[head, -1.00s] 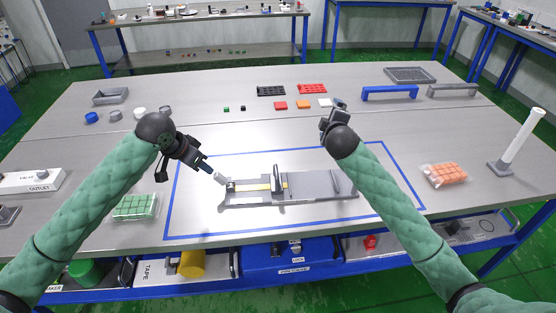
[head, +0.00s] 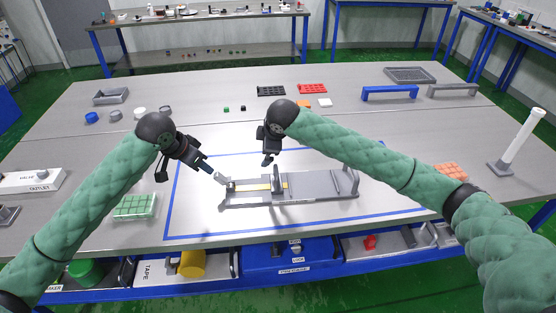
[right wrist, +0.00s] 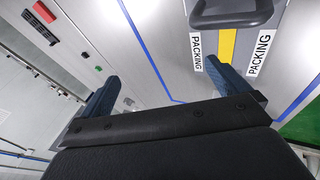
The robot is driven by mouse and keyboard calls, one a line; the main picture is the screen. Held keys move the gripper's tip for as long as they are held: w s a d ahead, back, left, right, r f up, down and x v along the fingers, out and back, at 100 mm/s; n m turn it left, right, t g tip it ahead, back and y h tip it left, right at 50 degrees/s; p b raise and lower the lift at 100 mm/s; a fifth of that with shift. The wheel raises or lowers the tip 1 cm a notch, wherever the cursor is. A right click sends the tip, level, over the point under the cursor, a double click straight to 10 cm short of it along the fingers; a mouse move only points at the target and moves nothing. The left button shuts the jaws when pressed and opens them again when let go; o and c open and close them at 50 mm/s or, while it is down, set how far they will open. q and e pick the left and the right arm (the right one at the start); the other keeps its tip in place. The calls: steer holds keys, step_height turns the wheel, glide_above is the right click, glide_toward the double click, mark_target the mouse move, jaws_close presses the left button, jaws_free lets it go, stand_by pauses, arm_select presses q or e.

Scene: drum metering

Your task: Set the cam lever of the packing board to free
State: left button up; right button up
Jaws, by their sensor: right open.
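The grey packing board (head: 318,190) lies inside the blue outline on the table, with a yellow strip along its left half. A dark upright handle (head: 277,180) stands across the strip; in the right wrist view a dark handle (right wrist: 232,14) shows above the PACKING labels. A small pale round-ended part (head: 220,178) sticks up at the board's left end; I cannot tell which part is the cam lever. My left gripper (head: 207,166) points at that end, just above and apart; its jaw state is unclear. My right gripper (head: 268,159) is open and empty above the board, behind the upright handle.
A green block pack (head: 134,206) lies left of the outline, and an orange block pack (head: 451,171) is partly behind my right arm. A white post (head: 522,140) stands at the right. Coloured trays and blocks lie at the back.

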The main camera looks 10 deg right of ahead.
mark_target(278, 178)
steer(key=shift+s+d+f+g+h, duration=0.35)
steer(key=shift+s+d+g, duration=0.1)
steer(key=shift+s+g, duration=0.5)
steer(key=shift+s+d+f+g+h, duration=0.35)
steer(key=shift+s+d+g, duration=0.1)
steer(key=shift+s+g, duration=0.55)
steer(key=shift+s+d+f+g+h, duration=0.4)
steer(key=shift+s+g, duration=0.4)
steer(key=shift+g, duration=0.25)
steer(key=shift+f, duration=3.8)
